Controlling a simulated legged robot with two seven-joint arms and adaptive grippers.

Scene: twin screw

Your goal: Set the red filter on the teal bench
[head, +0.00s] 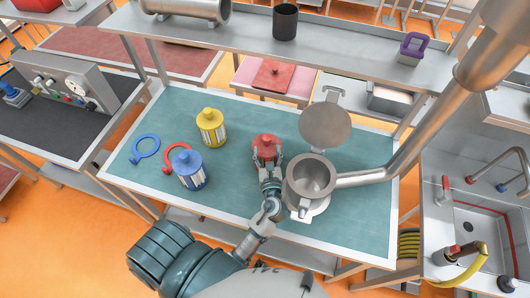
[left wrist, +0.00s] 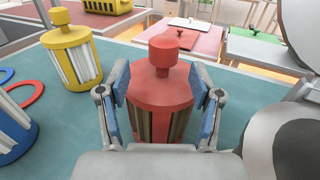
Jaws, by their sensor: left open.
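The red filter (head: 265,143) stands upright on the teal bench (head: 250,217), near its middle and just left of the metal housing. It has a round red cap with a knob and pleated brown sides. My left gripper (head: 267,160) is open, with its fingers on either side of the filter. In the left wrist view the red filter (left wrist: 162,95) stands between the two blue-padded fingers, with a small gap showing at the right finger. The filter's lower part is hidden by the gripper. My right gripper is not in view.
A metal housing (head: 310,176) with its round lid (head: 325,124) raised stands right of the filter, joined to a large pipe. Yellow (head: 211,128) and blue (head: 189,170) filters and blue (head: 145,145) and red (head: 178,155) rings lie to the left. A shelf (head: 330,45) spans behind.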

